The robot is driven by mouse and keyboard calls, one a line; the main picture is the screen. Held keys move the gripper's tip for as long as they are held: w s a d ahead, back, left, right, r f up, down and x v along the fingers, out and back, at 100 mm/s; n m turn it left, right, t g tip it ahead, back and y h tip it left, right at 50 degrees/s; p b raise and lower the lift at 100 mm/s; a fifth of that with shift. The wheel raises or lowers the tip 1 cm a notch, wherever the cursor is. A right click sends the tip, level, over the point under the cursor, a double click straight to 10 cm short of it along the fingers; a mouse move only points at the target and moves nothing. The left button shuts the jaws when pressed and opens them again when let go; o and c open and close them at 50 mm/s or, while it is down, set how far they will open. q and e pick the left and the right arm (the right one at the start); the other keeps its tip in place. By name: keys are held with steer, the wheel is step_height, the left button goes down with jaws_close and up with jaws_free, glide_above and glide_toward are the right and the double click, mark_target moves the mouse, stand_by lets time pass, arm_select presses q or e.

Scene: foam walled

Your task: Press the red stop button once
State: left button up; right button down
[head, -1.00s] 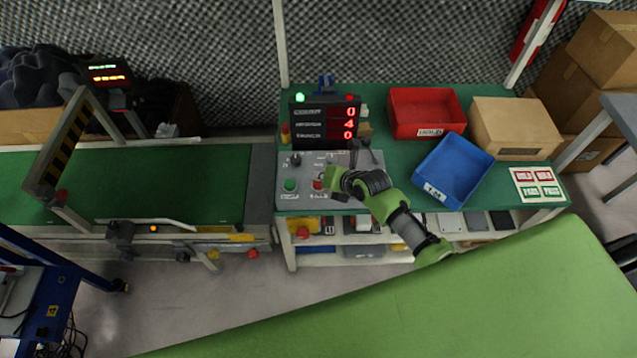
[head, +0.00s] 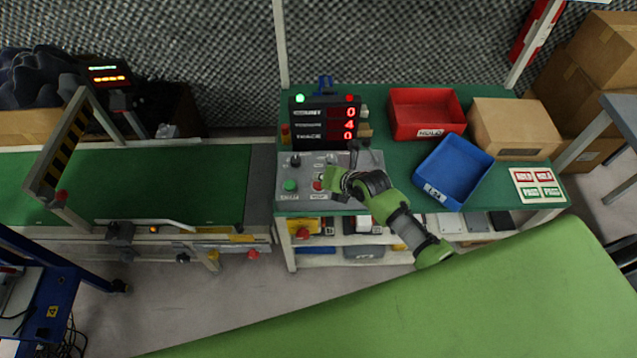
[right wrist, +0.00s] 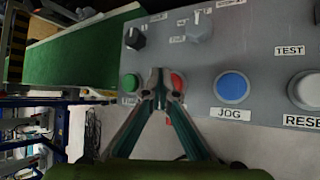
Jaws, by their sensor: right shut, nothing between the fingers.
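The grey control panel (head: 262,205) stands at the left end of the green bench. The red stop button (head: 317,185) sits on it, right of a green button (head: 290,186). My right gripper (head: 327,181) is shut and empty, with its tips at the red button in the head view. In the right wrist view the shut fingertips (right wrist: 158,78) lie between the green button (right wrist: 130,82) and the red button (right wrist: 177,82), partly covering the red one. I cannot tell whether they touch it. My left gripper is not in view.
A blue JOG button (right wrist: 232,87) and a white RESET button (right wrist: 305,90) are also on the panel. A display (head: 325,118) stands behind it. A red bin (head: 428,131), a blue bin (head: 431,190) and a cardboard box (head: 515,152) are to the right. A green conveyor (head: 150,180) lies left.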

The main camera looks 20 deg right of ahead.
steer(key=shift+f, duration=0.15)
steer(key=shift+f+b, duration=0.3)
steer(key=shift+b, duration=0.05)
steer(key=shift+f+b, duration=0.45)
steer(key=shift+f, duration=0.1)
stand_by(0.6)
steer(key=shift+r, duration=0.1)
steer(key=shift+r+p, duration=0.85)
step_height(320, 180, up, 5)
steer(key=p, duration=0.4)
steer(key=shift+r+p, duration=0.1)
steer(key=shift+p, duration=0.25)
stand_by(0.6)
